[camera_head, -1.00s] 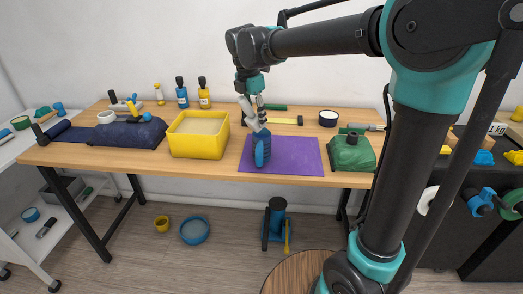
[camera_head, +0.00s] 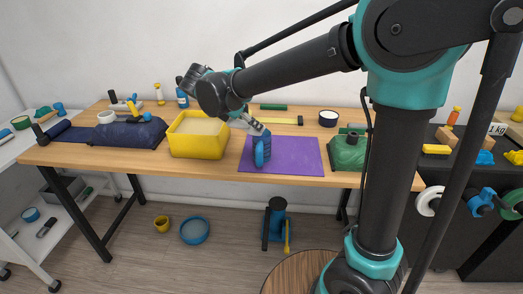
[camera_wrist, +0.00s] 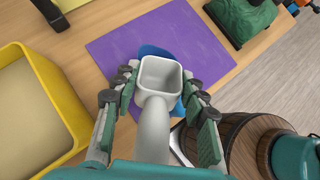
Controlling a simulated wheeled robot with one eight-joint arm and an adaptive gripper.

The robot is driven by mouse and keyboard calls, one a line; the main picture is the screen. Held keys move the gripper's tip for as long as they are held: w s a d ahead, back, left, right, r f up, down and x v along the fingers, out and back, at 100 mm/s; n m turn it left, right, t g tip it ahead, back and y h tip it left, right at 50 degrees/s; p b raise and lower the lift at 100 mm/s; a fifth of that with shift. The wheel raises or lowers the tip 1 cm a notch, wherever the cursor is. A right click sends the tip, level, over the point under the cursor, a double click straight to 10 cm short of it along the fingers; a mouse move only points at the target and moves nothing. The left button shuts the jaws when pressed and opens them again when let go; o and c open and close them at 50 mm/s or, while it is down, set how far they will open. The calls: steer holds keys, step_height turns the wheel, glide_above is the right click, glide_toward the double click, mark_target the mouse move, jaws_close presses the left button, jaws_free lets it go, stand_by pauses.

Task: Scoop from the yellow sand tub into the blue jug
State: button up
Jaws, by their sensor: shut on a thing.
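My gripper (camera_wrist: 160,88) is shut on the handle of a pale grey scoop (camera_wrist: 152,128). The scoop's square cup is in front of the blue jug (camera_wrist: 150,50) in the wrist view and hides most of it. No sand can be made out in the cup. In the head view, the jug (camera_head: 262,153) stands on the purple mat (camera_head: 297,156), with my gripper (camera_head: 252,124) just above and left of it. Whether scoop and jug touch is unclear. The yellow tub (camera_head: 196,147) of pale sand stands left of the mat; its wall (camera_wrist: 55,85) shows in the wrist view.
A green bag (camera_head: 346,154) lies right of the mat. A yellow-and-black tool (camera_head: 284,121) and a dark round container (camera_head: 328,118) lie behind it. A dark blue bag (camera_head: 127,134) lies left of the tub.

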steer(key=shift+r, duration=3.55)
steer(key=shift+c, duration=0.2)
steer(key=shift+f, duration=0.1)
steer(key=shift+t+h, duration=1.7)
steer(key=shift+h, duration=0.1)
steer(key=s+d+r, duration=0.3)
steer(key=s, duration=0.6)
steer(key=shift+s+d, duration=0.15)
steer(key=shift+s, duration=0.05)
